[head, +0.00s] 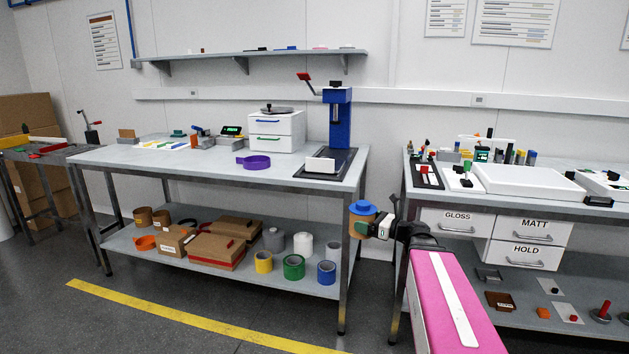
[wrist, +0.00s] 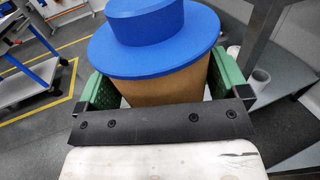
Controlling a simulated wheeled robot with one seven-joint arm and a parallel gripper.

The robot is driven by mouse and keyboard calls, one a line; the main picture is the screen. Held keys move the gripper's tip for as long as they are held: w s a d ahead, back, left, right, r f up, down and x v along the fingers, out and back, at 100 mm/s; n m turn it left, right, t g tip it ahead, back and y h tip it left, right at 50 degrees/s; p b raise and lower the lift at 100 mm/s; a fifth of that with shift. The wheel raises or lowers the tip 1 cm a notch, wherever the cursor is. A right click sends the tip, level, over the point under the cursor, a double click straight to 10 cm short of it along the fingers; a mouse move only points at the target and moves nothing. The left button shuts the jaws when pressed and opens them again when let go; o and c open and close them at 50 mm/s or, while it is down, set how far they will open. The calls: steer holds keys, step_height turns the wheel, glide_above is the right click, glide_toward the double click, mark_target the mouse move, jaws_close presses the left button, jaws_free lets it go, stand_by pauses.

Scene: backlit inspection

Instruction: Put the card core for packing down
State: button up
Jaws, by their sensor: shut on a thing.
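The card core (head: 355,220) is a brown cylinder with a blue stepped cap (head: 362,207) on its top end. My gripper (head: 367,229) is shut on it and holds it upright in the air, in the gap between the two benches. In the wrist view the core's brown wall (wrist: 165,92) sits between the green finger pads, and the blue cap (wrist: 150,45) hides its top opening. The core's lower end is hidden in the wrist view.
The left bench (head: 130,157) has a purple dish (head: 256,162), white drawers (head: 277,133) and a blue press (head: 337,118). The right bench (head: 450,197) is crowded. A yellow line (head: 190,316) crosses the floor.

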mark_target(365, 236)
steer(key=shift+m+t, duration=0.3)
steer(key=shift+t, duration=0.1)
steer(key=s+f, duration=0.1)
steer(key=s+d+f, duration=0.1)
steer(key=s, duration=0.1)
steer(key=s+f, duration=0.2)
steer(key=shift+s+d, duration=0.1)
steer(key=shift+d, duration=0.05)
steer(key=shift+w, duration=0.2)
